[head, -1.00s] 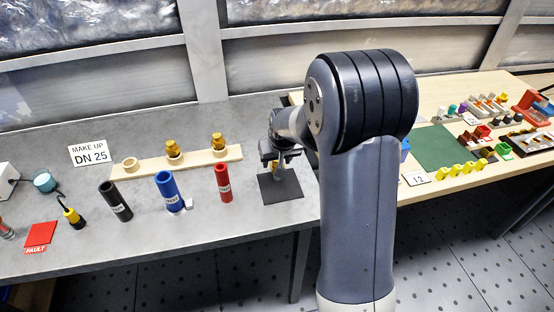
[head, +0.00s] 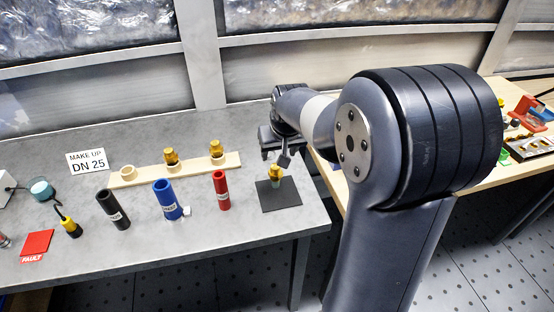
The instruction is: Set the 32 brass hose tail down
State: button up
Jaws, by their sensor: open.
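A brass hose tail (head: 275,172) stands upright on the black square mat (head: 281,198) near the front right corner of the grey bench. Its lower part looks grey-green, and its size marking cannot be read. My gripper (head: 284,158) is open, just above and behind the hose tail, and appears clear of it. Two more brass fittings, a left one (head: 171,156) and a right one (head: 216,148), stand in the pale wooden rack (head: 194,165). The rack's left seat (head: 128,172) is empty.
Black (head: 113,209), blue (head: 166,198) and red (head: 221,190) hose pieces stand in front of the rack. A "MAKE UP DN 25" card (head: 88,161) is behind left, and a red FAULT card (head: 37,243) is front left. My arm hides much of the wooden table.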

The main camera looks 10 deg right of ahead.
jog(key=shift+v, duration=1.1)
